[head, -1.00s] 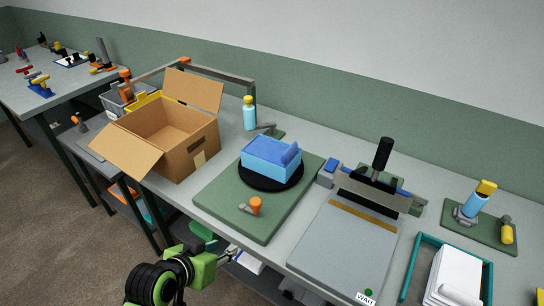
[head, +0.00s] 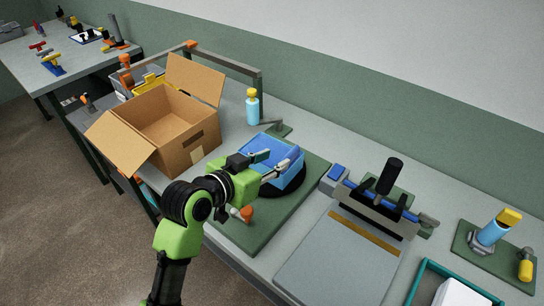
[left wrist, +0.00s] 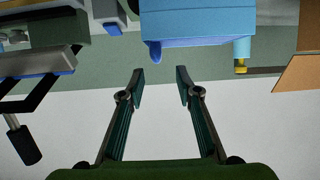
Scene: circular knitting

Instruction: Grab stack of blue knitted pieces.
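The stack of blue knitted pieces (head: 272,150) sits on a round black disc (head: 290,193) on a green board (head: 252,240). It is light blue on its sides and darker blue on top. My left gripper (head: 277,163) is at the near side of the stack in the head view, its fingers spread and partly covering it. In the left wrist view, the left gripper (left wrist: 161,80) is open and empty. The blue stack (left wrist: 200,22) is at the top of that view, beyond the fingertips. My right gripper is not in view.
An open cardboard box (head: 190,148) stands left of the stack. A blue bottle with a yellow cap (head: 252,108) is behind. A grey press with a black handle (head: 388,178) is to the right. An orange knob (head: 246,214) is on the board's near part.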

